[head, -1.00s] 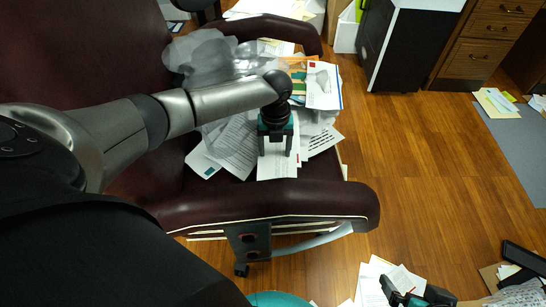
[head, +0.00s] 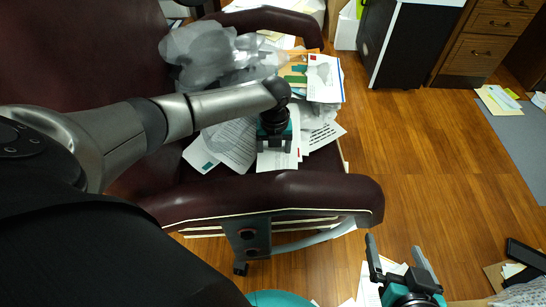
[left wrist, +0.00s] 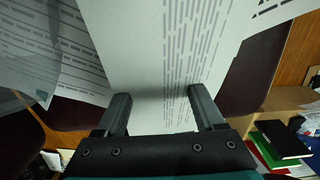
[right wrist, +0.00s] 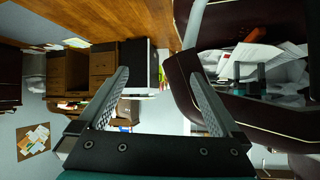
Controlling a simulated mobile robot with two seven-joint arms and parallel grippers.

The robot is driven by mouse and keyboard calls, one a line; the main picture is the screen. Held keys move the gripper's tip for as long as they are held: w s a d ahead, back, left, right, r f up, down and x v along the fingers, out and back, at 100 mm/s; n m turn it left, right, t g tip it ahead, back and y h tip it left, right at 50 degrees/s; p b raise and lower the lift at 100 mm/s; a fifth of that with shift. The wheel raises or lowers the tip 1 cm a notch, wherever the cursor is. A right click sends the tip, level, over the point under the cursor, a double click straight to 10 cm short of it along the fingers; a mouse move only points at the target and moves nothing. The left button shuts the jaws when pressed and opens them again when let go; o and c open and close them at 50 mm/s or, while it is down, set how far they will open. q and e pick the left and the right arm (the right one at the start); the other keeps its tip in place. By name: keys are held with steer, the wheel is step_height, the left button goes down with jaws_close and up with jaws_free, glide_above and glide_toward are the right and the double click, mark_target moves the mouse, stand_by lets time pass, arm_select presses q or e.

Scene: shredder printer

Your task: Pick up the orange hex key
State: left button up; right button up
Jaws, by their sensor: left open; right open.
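I cannot make out the orange hex key for sure in any view. A thin orange strip (head: 302,51) shows among the papers at the back of the chair seat in the head view; I cannot tell what it is. My left gripper (head: 274,148) is open and empty over the papers on the seat. In the left wrist view, its fingers (left wrist: 158,95) stand apart above a white printed sheet (left wrist: 150,50). My right gripper (head: 393,246) is open and empty beyond the chair's near armrest; its fingers (right wrist: 158,72) are wide apart in the right wrist view.
The dark red chair (head: 270,192) has armrests on both sides of the paper heap. A grey translucent bag (head: 215,55) lies beside the papers. A black cabinet (head: 408,45) and wooden drawers (head: 485,45) stand at the back right.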

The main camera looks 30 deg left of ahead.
arm_select(q)
steer(key=shift+f+b, duration=0.4)
steer(key=shift+f, duration=0.55)
arm_select(e)
steer(key=shift+w+a+r+t+y, duration=0.15)
steer(key=shift+a+r+t+y, duration=0.15)
steer(key=shift+a+t, duration=0.25)
steer(key=shift+w+a+r+t+y, duration=0.1)
steer(key=shift+a+r+t+y, duration=0.05)
steer(key=shift+a+t+y, duration=0.35)
arm_select(q)
jaws_close()
